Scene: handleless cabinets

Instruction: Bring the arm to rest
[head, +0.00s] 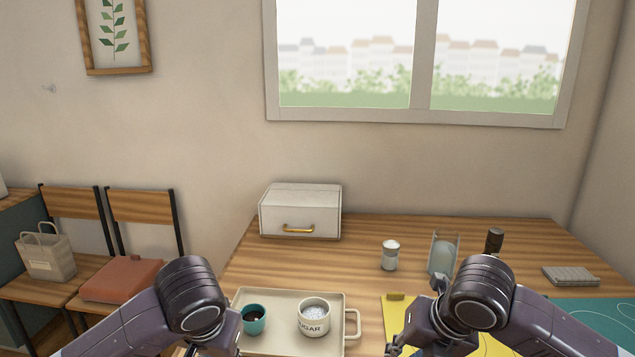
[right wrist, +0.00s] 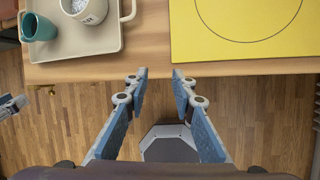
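My right arm comes in from the right in the head view, its wrist bent down, and its gripper (head: 398,345) is partly cut off at the bottom edge. In the right wrist view the right gripper (right wrist: 160,73) is open and empty, its fingertips apart just short of the table's front edge, above the wood floor. My left arm is bent down in front of the tray in the head view, and its gripper is mostly hidden. A piece of the left gripper (right wrist: 12,107) shows at the left edge of the right wrist view; its opening cannot be made out.
A beige tray (head: 352,325) with a teal cup (head: 254,320) and a sugar mug (head: 314,318) sits at the table's front. A yellow mat (right wrist: 245,52) lies to its right. A white box (head: 300,212), a shaker (head: 390,256) and a dark mill (head: 494,240) stand behind.

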